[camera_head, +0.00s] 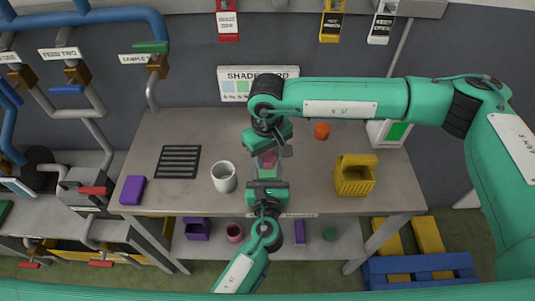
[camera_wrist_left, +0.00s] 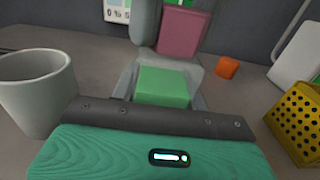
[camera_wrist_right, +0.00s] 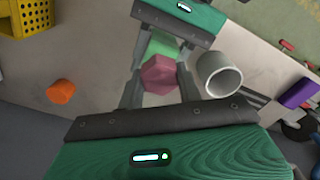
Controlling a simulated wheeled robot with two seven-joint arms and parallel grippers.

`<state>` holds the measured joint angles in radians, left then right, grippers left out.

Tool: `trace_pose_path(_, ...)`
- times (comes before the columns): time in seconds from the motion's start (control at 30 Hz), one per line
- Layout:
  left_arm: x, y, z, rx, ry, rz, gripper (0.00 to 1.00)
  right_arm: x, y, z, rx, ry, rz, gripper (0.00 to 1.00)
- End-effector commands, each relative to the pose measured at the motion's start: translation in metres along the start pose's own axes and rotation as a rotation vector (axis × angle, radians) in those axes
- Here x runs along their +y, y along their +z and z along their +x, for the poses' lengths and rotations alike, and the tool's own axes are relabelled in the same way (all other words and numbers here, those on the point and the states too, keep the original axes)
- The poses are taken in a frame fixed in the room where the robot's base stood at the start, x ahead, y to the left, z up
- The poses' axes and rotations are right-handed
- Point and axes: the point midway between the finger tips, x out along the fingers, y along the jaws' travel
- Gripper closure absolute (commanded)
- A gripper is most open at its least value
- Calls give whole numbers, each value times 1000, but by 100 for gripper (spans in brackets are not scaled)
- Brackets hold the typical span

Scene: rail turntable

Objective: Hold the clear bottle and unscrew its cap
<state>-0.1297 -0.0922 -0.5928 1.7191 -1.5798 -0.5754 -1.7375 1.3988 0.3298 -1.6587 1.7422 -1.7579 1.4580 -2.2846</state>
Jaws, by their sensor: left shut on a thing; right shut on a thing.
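My right gripper (camera_head: 268,153) comes in from above and behind, my left gripper (camera_head: 267,177) from the front, and they face each other over the table. In the left wrist view, a green block (camera_wrist_left: 163,87) sits between the left fingers. A pink faceted piece (camera_wrist_left: 180,32) is between the right fingers just beyond it. In the right wrist view, the pink piece (camera_wrist_right: 158,74) looks six-sided, with the green block (camera_wrist_right: 162,43) right behind it. I cannot make out a clear bottle wall, or whether the pink and green pieces touch. Fingers hide their sides.
A white cup (camera_head: 224,177) stands left of the grippers. A yellow basket (camera_head: 354,178) is at right and an orange piece (camera_head: 321,130) behind it. A dark slotted rack (camera_head: 178,161) and purple block (camera_head: 133,190) lie at left. The table's front right is clear.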

Motion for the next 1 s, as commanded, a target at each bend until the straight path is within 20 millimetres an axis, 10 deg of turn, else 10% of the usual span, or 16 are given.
trace_pose_path(0.7, 0, 0, 0, 0, -1, 0, 96, 0, 0, 0, 1, 0, -477, 92)
trace_pose_path(0.73, 0, 0, 0, 0, -1, 0, 96, 0, 0, 0, 1, 0, -476, 62)
trace_pose_path(0.83, 0, 0, 0, 0, -1, 0, 96, 0, 0, 0, 0, 0, -476, 43)
trace_pose_path(1.0, 0, 0, 0, 0, 0, 0, 96, 0, 0, 0, 0, 0, -475, 39)
